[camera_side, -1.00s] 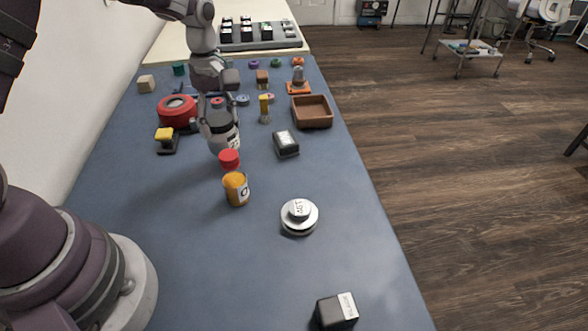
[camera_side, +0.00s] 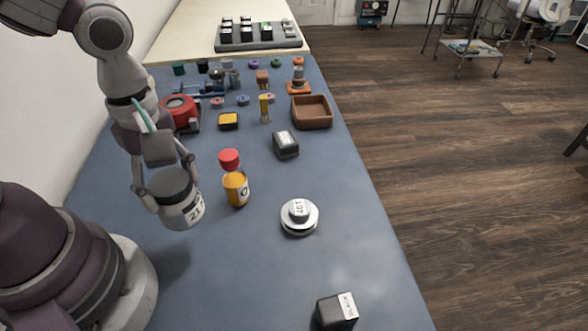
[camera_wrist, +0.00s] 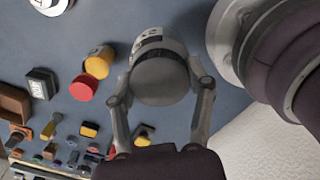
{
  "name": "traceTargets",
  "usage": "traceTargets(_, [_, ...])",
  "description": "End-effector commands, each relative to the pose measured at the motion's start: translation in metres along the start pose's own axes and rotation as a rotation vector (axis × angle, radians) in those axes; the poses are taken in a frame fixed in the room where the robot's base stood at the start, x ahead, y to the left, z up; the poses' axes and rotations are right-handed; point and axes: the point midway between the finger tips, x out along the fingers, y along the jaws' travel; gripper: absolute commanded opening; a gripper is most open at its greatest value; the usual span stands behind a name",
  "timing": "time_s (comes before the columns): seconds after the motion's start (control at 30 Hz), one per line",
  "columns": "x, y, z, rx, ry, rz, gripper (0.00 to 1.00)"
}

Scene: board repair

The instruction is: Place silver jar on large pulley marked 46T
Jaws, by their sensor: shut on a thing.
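The silver jar (camera_side: 184,209) has a dark lid and a white label reading 21. My gripper (camera_side: 170,190) is shut on it and holds it above the blue table, left of the orange jar, tilted in the side view. In the wrist view the jar (camera_wrist: 160,78) sits between both fingers of my gripper (camera_wrist: 160,85), its dark lid facing the camera. The large pulley (camera_side: 299,216) is a silver disc with a raised hub labelled 46T, on the table to the right of my gripper. Its edge shows at the top of the wrist view (camera_wrist: 50,5).
A black box (camera_side: 337,311) sits near the front. A black block (camera_side: 285,144), brown tray (camera_side: 312,112) and several small parts are farther back. The table around the pulley is clear.

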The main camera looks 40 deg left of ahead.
Motion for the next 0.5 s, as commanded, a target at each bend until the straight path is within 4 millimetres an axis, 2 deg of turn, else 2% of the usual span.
traceTargets(0.03, [-0.005, -0.003, 0.013, 0.009, 0.001, 0.004, 0.12])
traceTargets(0.1, [-0.01, -0.008, 0.025, -0.001, 0.004, 0.003, 0.12])
traceTargets(0.17, [-0.013, -0.009, 0.032, -0.007, 0.006, 0.002, 0.12])
traceTargets(0.23, [-0.013, -0.002, 0.038, -0.012, 0.007, -0.003, 0.12])
traceTargets(0.5, [-0.004, 0.068, 0.072, -0.016, 0.006, -0.004, 0.12])
